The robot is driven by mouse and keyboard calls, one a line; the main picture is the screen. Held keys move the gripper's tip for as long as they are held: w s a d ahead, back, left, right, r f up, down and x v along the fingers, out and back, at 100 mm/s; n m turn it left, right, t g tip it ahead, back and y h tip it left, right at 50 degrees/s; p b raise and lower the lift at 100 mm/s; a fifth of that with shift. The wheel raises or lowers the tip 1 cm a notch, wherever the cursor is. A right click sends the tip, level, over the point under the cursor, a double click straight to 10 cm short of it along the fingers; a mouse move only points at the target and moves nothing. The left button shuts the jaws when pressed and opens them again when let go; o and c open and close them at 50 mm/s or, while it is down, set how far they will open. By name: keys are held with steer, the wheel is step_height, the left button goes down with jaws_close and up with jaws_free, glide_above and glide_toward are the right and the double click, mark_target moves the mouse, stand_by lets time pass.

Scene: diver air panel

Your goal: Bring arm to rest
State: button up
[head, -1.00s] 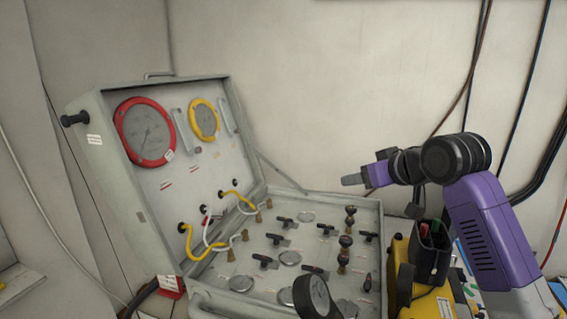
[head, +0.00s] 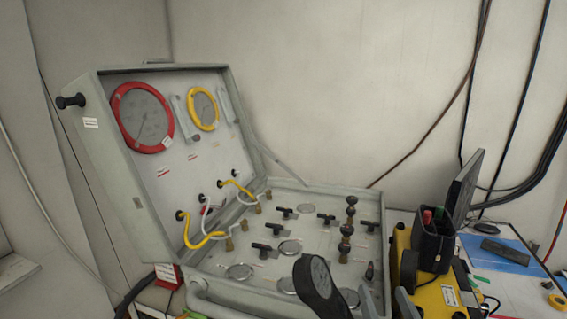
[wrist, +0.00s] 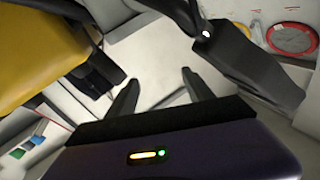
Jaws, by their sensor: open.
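My gripper (wrist: 158,88) shows in the wrist view, with its two dark fingers spread apart and nothing between them. A pale surface lies beyond the fingers. In the head view the arm no longer stands over the panel, and I cannot clearly make out the gripper there. The open grey air panel case (head: 105,160) stands against the wall, its lid raised and carrying a red-rimmed gauge (head: 142,118) and a yellow-rimmed gauge (head: 203,109). Yellow and white hoses link the lid to the base.
A black round-headed object (head: 318,280) rises at the panel's front. A yellow case (head: 440,297) with a black pen holder (head: 433,245) stands to the right; yellow also fills the wrist view's upper left. A dark screen (head: 465,185) stands behind it. The wall space above the panel is clear.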

steer(key=s+f+g+b, duration=0.1)
steer(key=s+f, duration=0.4)
steer(key=s, duration=0.8)
steer(key=s+d+f+n+g+b, duration=0.1)
steer(key=s+f, duration=0.4)
steer(key=s, duration=0.8)
steer(key=s+f+n+g+b, duration=0.1)
steer(key=s+f+g+b, duration=0.2)
steer(key=s, duration=0.9)
step_height(320, 180, down, 3)
steer(key=shift+s+d+f+h, duration=0.1)
steer(key=shift+s+d+h, duration=0.05)
steer(key=shift+s+h, duration=0.2)
